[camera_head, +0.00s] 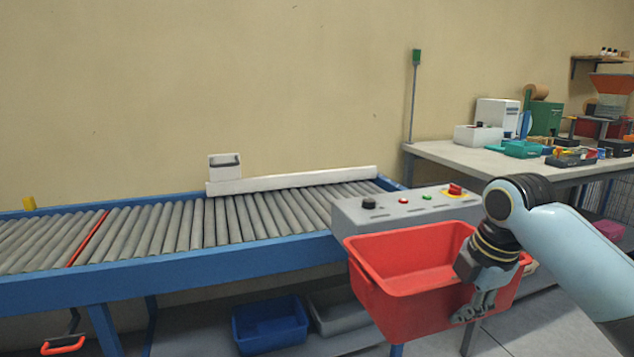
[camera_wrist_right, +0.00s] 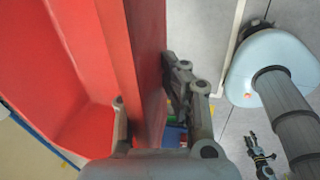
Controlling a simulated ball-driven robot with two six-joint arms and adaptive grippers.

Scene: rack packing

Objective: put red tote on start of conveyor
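The red tote (camera_head: 410,304) is at the right of the head view, upright and slightly tilted, empty inside as far as I see. My right gripper (camera_head: 474,307) is shut on its near right wall. In the right wrist view the fingers (camera_wrist_right: 148,112) straddle the red wall (camera_wrist_right: 125,60). The tote appears to hang in front of the control box, at the conveyor's right end. The roller conveyor (camera_head: 190,268) runs left from there, its rollers bare, with one red line across them. My left gripper (camera_wrist_right: 262,157) seems to show small in the wrist view; its fingers are unclear.
The control box (camera_head: 350,214) with buttons stands by the conveyor's right end, partly hidden by the tote. A white guide rail (camera_head: 300,180) lines the back edge. A blue bin (camera_head: 270,325) and grey bin sit beneath. A cluttered workbench (camera_head: 440,152) stands right.

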